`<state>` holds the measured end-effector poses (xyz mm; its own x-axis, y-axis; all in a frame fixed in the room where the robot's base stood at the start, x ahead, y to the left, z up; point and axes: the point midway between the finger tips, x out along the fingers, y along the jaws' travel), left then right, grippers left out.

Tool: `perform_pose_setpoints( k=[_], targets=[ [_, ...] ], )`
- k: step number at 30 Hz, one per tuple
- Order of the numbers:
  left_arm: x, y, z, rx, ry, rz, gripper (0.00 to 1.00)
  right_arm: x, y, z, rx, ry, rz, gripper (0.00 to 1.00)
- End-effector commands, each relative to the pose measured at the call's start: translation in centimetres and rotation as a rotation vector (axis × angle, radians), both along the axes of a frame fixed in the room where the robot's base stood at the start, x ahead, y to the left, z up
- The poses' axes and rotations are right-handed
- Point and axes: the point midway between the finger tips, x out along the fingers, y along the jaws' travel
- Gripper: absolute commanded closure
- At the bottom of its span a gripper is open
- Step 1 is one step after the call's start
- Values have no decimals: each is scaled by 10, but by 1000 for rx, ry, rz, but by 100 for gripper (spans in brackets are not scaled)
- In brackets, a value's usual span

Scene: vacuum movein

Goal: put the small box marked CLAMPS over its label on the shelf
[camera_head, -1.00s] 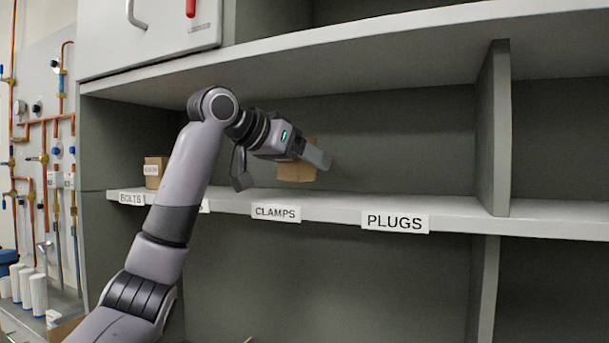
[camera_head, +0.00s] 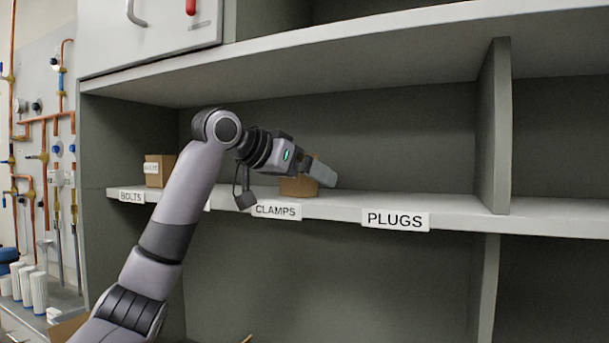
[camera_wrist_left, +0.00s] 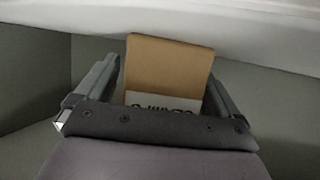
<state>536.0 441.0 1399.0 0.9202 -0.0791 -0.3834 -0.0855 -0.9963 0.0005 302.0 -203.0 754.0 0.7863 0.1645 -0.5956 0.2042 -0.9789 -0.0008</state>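The small brown box (camera_head: 297,187) stands on the shelf behind and above the CLAMPS label (camera_head: 276,211). In the left wrist view the box (camera_wrist_left: 170,65) shows a white tag with upside-down lettering, partly hidden by my gripper's body; it seems to read CLAMPS. My left gripper (camera_head: 316,174) is at the box, its fingers on either side of it. In the left wrist view the fingers of the left gripper (camera_wrist_left: 166,75) look wide apart, with a narrow gap on the box's left side. My right gripper is in no view.
Another brown box (camera_head: 158,170) stands at the left above the BOLTS label (camera_head: 131,196). The PLUGS label (camera_head: 395,220) is to the right, with bare shelf (camera_head: 420,203) above it. An upright divider (camera_head: 493,130) and the upper shelf (camera_head: 350,55) bound the bay.

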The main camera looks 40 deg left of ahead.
Motion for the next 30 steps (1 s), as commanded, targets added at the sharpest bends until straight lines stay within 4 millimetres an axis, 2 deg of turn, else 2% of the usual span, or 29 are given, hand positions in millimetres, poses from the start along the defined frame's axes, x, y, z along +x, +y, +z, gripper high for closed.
perform_pose_setpoints(
  k=[5,8,15,21,25,30],
  targets=[
    [-1,0,5,0,-2,0,4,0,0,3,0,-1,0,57],
    [-13,1,9,1,-5,1,4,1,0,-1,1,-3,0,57],
    [-61,5,28,1,-6,1,4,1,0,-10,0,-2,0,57],
    [-94,8,43,1,-4,0,4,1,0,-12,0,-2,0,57],
    [-106,9,48,0,-3,0,4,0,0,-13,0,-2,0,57],
    [-111,9,50,1,-1,0,4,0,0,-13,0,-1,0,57]
  ],
)
